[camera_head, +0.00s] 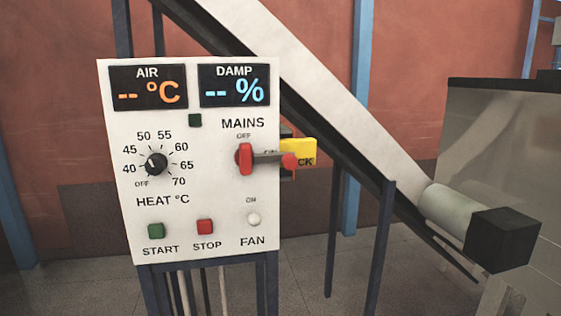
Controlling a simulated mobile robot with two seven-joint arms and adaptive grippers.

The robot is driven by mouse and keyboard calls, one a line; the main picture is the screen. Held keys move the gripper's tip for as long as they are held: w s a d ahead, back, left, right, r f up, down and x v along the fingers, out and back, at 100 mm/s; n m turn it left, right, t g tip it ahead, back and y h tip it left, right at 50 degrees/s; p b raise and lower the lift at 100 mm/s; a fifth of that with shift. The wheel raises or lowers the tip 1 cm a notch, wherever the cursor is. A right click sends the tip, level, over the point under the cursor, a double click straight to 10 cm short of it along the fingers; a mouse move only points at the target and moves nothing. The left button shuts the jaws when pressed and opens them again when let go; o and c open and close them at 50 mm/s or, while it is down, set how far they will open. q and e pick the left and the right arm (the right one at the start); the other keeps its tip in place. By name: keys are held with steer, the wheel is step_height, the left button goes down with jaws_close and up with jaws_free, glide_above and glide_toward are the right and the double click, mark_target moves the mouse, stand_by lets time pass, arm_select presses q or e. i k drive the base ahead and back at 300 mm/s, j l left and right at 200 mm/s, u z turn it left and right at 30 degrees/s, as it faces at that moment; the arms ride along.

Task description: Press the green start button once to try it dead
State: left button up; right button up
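The red mains handle (245,159) stands upright below the OFF label. A grey bar runs right from it to a red padlock-like piece (289,161) and a partly covered yellow tag (304,151). The air display (148,87) and damp display (234,86) show dashes. Neither of my grippers is in view.
A large metal machine (500,140) stands at the right. The space before the panel looks clear.

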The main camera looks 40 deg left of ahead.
mark_target(156, 230)
steer(key=u, duration=1.65)
